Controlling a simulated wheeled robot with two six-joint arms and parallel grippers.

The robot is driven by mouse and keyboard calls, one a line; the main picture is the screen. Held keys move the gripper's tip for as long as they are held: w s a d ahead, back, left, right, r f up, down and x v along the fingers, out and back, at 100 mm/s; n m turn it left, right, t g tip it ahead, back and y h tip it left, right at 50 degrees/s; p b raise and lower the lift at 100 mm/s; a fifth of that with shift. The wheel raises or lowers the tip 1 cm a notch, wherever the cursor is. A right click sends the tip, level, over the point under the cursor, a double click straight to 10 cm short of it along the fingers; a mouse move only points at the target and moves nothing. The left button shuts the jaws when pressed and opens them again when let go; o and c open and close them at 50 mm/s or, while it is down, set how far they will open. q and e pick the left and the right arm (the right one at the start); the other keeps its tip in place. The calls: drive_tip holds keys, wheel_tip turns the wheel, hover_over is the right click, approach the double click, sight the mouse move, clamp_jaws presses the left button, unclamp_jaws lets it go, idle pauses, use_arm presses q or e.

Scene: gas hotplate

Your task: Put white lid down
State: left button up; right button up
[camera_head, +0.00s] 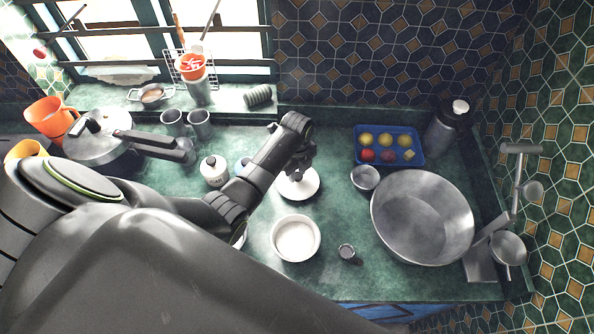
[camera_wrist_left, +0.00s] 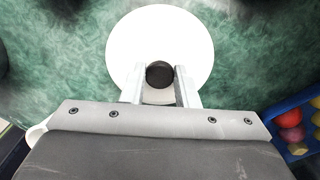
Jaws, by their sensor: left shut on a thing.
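The white lid (camera_head: 304,187) is a round disc near the middle of the green counter in the head view. In the left wrist view the white lid (camera_wrist_left: 190,45) shows from above with a dark round knob (camera_wrist_left: 159,73) at its centre. My left gripper (camera_head: 297,172) is over the lid. In the wrist view my left gripper (camera_wrist_left: 160,82) has its two fingers on either side of the knob and is shut on it. I cannot tell whether the lid touches the counter. My right gripper is not in view.
A white bowl (camera_head: 296,239) stands just in front of the lid, with a small dark cup (camera_head: 347,252) to its right. A small metal bowl (camera_head: 365,177), a large metal basin (camera_head: 385,215) and a blue fruit tray (camera_head: 419,160) are to the right. A white jar (camera_head: 213,172) stands left.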

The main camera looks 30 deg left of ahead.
sight(297, 174)
use_arm(q)
drive_tip(key=shift+f, duration=0.25)
drive_tip(key=shift+f, duration=0.1)
drive_tip(key=o, duration=1)
drive_tip(key=shift+c, duration=0.2)
drive_tip(key=shift+r, duration=0.65)
wheel_tip(297, 174, up, 11)
drive_tip(key=b, duration=0.1)
